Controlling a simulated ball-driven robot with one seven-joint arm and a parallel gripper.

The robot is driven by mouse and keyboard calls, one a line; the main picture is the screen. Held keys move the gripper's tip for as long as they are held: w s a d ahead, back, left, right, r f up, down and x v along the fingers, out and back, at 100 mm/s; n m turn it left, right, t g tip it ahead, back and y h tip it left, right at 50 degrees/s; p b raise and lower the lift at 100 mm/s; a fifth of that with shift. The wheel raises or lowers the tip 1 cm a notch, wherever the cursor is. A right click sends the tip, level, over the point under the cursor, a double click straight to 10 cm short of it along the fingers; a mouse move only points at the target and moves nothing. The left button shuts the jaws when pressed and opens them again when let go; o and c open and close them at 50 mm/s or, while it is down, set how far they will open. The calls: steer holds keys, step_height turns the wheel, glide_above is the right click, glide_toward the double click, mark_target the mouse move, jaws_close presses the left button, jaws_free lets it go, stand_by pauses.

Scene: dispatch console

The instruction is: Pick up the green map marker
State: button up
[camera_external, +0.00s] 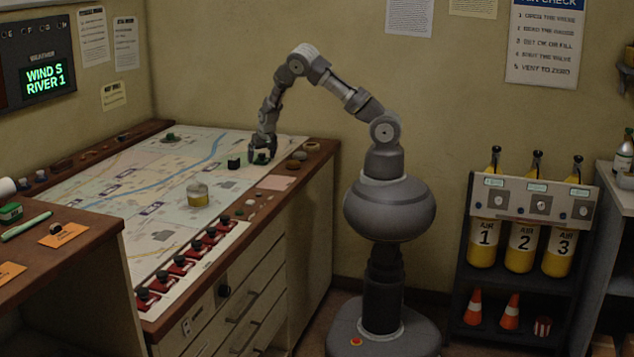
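A small green piece (261,159), which looks like the green map marker, is at my gripper (263,156) near the right side of the map. My gripper points down with its fingers low over the map, around or right beside this piece. The fingers partly hide it, and I cannot tell whether they touch it or whether they are open or shut. A dark green block (234,163) stands on the map just left of my gripper. Another small dark green piece (171,137) sits at the map's far edge.
The map (170,205) covers the console top. A yellowish round jar-like object (197,195) stands mid-map. Red-based switches (181,262) line the near edge. Small round items (297,160) and a pink paper (276,182) lie right of my gripper.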

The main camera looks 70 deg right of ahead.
steer(key=c, duration=0.6)
steer(key=shift+c, duration=0.2)
